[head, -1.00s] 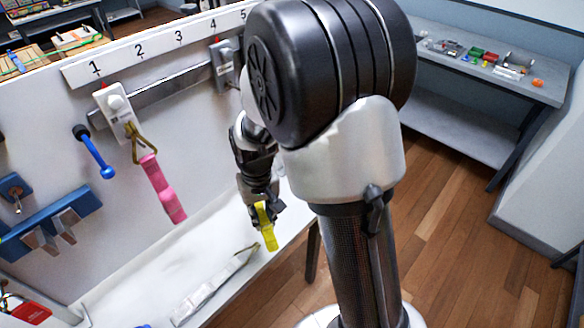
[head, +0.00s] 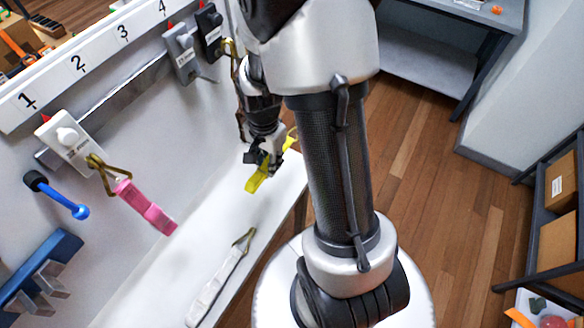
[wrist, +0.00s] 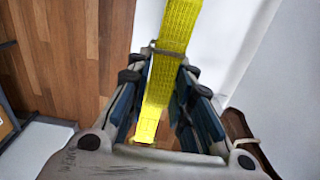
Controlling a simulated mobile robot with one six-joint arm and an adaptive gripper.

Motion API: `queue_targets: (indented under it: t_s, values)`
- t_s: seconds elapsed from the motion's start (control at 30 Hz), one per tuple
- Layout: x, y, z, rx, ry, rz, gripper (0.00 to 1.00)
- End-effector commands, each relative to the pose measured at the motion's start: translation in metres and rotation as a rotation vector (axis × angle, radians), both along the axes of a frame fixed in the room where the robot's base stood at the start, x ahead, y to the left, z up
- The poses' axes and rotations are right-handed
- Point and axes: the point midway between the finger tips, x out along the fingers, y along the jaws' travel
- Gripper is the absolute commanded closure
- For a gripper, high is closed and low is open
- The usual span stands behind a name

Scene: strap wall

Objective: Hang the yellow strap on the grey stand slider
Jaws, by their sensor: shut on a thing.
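The yellow strap (head: 257,180) is a flat webbing band held in my gripper (head: 268,156), sticking out below and to the right of it. In the wrist view the yellow strap (wrist: 178,28) runs between the two fingers (wrist: 165,85), which are shut on it. The grey slider (head: 182,54) sits on the wall rail below the number strip, upper left of my gripper and apart from it. No strap is visible on the grey slider. My arm hides part of the wall to its right.
A white slider (head: 68,141) carries a pink strap (head: 146,206) by an olive loop. A black slider (head: 209,31) stands just right of the grey one, with an olive loop (head: 228,47) beside it. A white strap (head: 222,284) lies on the white ledge (head: 172,270). A blue peg (head: 62,199) juts out at left.

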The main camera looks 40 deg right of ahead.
Motion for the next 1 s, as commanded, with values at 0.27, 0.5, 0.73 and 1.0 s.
queue_targets:
  t_s: [0.27, 0.5, 0.73, 1.0]
  values:
    - [-0.002, 0.001, -0.064, 0.003, 0.008, 0.002, 1.00]
    - [-0.001, 0.001, -0.126, 0.002, 0.005, 0.002, 1.00]
    - [0.000, 0.000, -0.155, 0.000, 0.002, 0.002, 1.00]
    - [0.000, 0.000, -0.183, 0.001, 0.003, 0.002, 1.00]
